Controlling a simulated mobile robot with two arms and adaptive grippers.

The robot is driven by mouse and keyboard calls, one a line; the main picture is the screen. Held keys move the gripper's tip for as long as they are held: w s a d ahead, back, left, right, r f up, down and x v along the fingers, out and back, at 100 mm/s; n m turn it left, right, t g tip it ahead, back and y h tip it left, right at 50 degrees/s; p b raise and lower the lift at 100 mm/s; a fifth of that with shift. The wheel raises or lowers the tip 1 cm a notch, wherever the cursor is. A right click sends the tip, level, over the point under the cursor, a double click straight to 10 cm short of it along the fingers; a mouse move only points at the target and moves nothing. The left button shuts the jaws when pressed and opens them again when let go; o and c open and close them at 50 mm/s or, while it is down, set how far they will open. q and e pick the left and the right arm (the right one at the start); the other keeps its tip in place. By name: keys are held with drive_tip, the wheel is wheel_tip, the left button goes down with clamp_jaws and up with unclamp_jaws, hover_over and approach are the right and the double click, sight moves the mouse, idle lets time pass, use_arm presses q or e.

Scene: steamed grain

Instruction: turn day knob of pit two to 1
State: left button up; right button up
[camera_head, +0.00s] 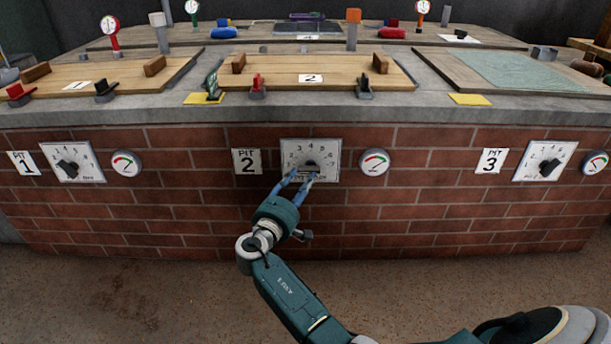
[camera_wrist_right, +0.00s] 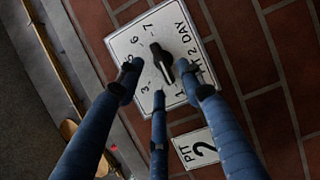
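The pit two day dial is a white plate (camera_head: 331,151) with numbers, on the brick front beside a "PIT 2" sign (camera_head: 247,161). Its black knob (camera_head: 311,166) sits low on the plate and is partly hidden by my fingers in the head view. In the right wrist view, the elongated dark knob (camera_wrist_right: 162,62) shows on the tilted plate; I cannot tell which number it points to. My right gripper (camera_head: 302,178) is in front of the plate's lower part. Its blue fingers are spread and empty in the right wrist view (camera_wrist_right: 160,92). My left gripper is not in view.
A round gauge (camera_head: 374,162) is just right of the pit two plate. Similar dials for pit one (camera_head: 73,162) and pit three (camera_head: 545,161) are at the sides. The grey counter ledge (camera_head: 300,107) overhangs above. The floor in front is clear.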

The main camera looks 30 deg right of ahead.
drive_tip(key=v, duration=0.8)
